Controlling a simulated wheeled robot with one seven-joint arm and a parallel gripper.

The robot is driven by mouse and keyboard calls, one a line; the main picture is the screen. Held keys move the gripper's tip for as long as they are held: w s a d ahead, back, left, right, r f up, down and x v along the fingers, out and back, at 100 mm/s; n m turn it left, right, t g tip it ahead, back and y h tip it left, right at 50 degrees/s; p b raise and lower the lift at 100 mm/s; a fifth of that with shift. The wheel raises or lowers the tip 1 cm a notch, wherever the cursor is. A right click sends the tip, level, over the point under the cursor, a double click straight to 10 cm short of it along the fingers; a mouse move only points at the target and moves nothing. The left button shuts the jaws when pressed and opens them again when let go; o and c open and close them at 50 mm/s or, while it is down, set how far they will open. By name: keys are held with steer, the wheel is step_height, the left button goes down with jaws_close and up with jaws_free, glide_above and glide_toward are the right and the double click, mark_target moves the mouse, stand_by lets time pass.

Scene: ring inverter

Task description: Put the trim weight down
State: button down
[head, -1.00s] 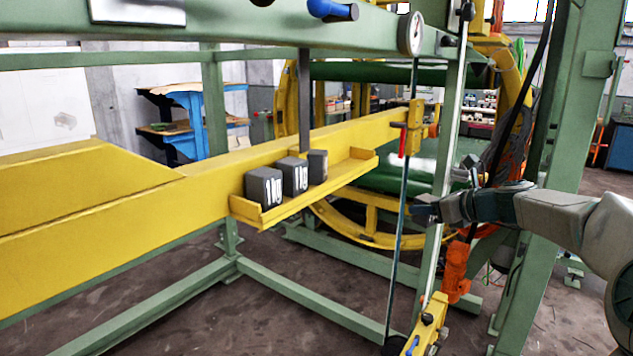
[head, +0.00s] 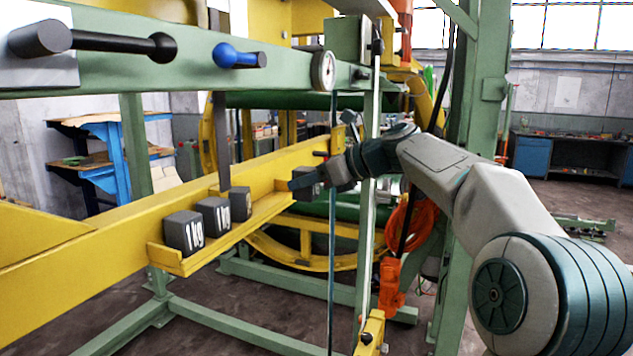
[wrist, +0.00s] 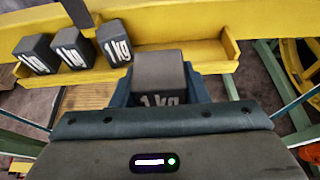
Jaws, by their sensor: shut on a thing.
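My gripper (wrist: 160,88) is shut on a dark grey 1 kg trim weight (wrist: 160,72), its white label partly hidden by the gripper. In the head view the gripper (head: 308,184) and held weight (head: 308,176) are at the right end of the yellow tray (head: 215,252). In the wrist view the weight overlaps the front edge of the tray (wrist: 205,55); I cannot tell whether it touches it. Three more 1 kg weights stand in a row on the tray: left (head: 183,233), middle (head: 213,214) and right (head: 239,203).
The tray is fixed along a yellow beam (head: 110,245). A dark upright bar (head: 218,140) hangs behind the weights. A thin rod (head: 332,240) and green post (head: 367,230) stand near my arm. The tray's right part is bare (wrist: 185,50).

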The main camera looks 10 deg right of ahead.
mark_target(246, 176)
steer(key=w+a+p, duration=0.1)
steer(key=w+a, duration=0.1)
steer(key=a, duration=0.1)
steer(key=w+a+p, duration=0.1)
steer(key=w+a, duration=0.1)
steer(key=a, duration=0.1)
steer(key=w+a+p, duration=0.1)
steer(key=w+a, duration=0.1)
steer(key=a, duration=0.1)
steer(key=shift+w+a+r, duration=0.15)
steer(key=shift+w+a, duration=0.05)
steer(key=shift+a, duration=0.15)
steer(key=shift+f, duration=1.8)
